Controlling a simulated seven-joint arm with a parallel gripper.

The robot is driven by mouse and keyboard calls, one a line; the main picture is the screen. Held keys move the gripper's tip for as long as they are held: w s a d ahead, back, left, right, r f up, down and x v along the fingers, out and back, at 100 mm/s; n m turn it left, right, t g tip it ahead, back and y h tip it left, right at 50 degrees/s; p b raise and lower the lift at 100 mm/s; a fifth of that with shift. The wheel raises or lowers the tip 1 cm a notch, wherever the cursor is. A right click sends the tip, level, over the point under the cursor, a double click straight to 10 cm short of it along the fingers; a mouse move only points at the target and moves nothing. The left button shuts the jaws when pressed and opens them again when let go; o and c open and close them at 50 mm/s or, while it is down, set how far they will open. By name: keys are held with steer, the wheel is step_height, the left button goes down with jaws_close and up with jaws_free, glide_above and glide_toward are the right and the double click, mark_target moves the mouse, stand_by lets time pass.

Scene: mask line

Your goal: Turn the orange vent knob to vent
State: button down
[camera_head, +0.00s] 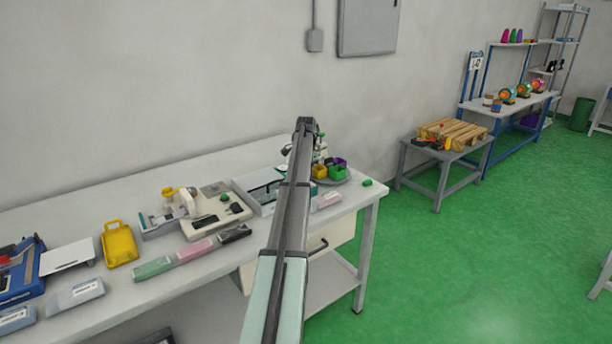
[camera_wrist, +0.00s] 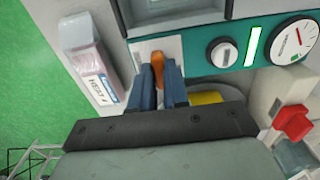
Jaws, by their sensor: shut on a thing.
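The orange vent knob (camera_wrist: 158,61) shows in the wrist view on a pale plate of a teal-fronted device (camera_wrist: 198,63). Its upper end sticks out between the blue fingers of my gripper (camera_wrist: 160,78). The fingers are closed on it, one on each side, and hide its lower part. The knob's pointing direction and any vent mark cannot be read. In the head view my own arm reaches over the bench and covers the knob and the fingers.
In the wrist view a white knob (camera_wrist: 222,52), a lit green strip (camera_wrist: 253,46) and a round gauge (camera_wrist: 291,40) sit right of the fingers. A red block (camera_wrist: 293,123) stands lower right. A labelled pink packet (camera_wrist: 92,58) lies left. The bench (camera_head: 95,195) holds several other items.

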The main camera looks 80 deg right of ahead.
steer(key=shift+n, duration=0.3)
steer(key=n, duration=0.3)
steer(key=shift+n, duration=0.4)
steer(key=n, duration=0.9)
steer(key=shift+n, duration=2.2)
steer(key=c, duration=1.1)
jaws_free()
